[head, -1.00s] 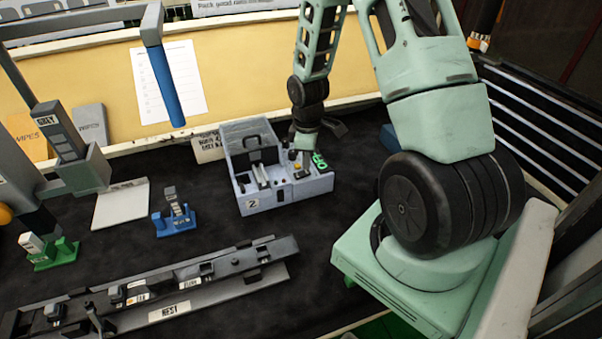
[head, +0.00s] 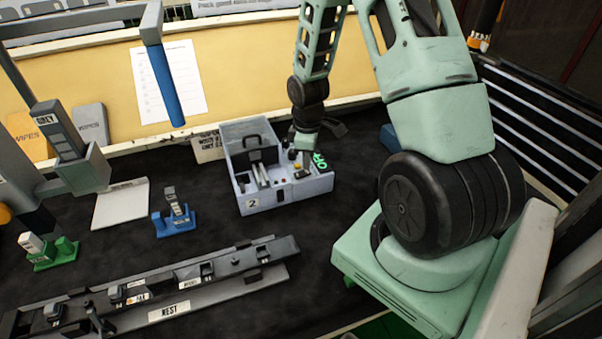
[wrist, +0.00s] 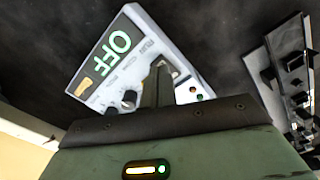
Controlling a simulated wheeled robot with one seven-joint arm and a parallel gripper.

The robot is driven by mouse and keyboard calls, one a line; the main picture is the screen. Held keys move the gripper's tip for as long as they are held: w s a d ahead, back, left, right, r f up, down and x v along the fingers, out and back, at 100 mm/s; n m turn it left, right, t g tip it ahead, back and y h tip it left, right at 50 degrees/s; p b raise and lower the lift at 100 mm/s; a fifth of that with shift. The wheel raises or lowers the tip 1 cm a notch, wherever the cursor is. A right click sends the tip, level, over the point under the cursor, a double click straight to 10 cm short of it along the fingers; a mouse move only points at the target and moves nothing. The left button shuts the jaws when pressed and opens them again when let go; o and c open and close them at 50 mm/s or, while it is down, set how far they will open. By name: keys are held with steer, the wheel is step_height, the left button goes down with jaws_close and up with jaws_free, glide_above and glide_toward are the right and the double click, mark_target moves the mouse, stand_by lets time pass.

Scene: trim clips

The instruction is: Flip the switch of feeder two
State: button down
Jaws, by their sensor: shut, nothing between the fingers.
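Feeder two (head: 252,204) is a pale grey box marked "2" in the middle of the dark mat in the head view. A control panel (head: 312,186) is on its right part, with a green display (head: 320,160). In the wrist view the display (wrist: 118,42) reads "OFF", and the panel (wrist: 151,47) carries small dark knobs or levers. One dark lever-like part shows near the fingers; which part is the switch I cannot tell. My gripper (head: 301,163) is shut and empty, pointing down at the panel. Its fingers (wrist: 157,86) hide part of the panel; contact is unclear.
A long grey rail labelled "NEST" (head: 170,311) lies in front of the feeder. A blue stand (head: 175,222), a green stand (head: 55,256) and a white plate (head: 121,205) are to the left. Mat between feeder and rail is clear.

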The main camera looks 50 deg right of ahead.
mark_target(307, 171)
steer(key=shift+f+b, duration=0.55)
steer(key=shift+f, duration=0.25)
steer(key=shift+r, duration=0.1)
stand_by(0.3)
steer(key=shift+r+p, duration=3.05)
steer(key=shift+r, duration=0.4)
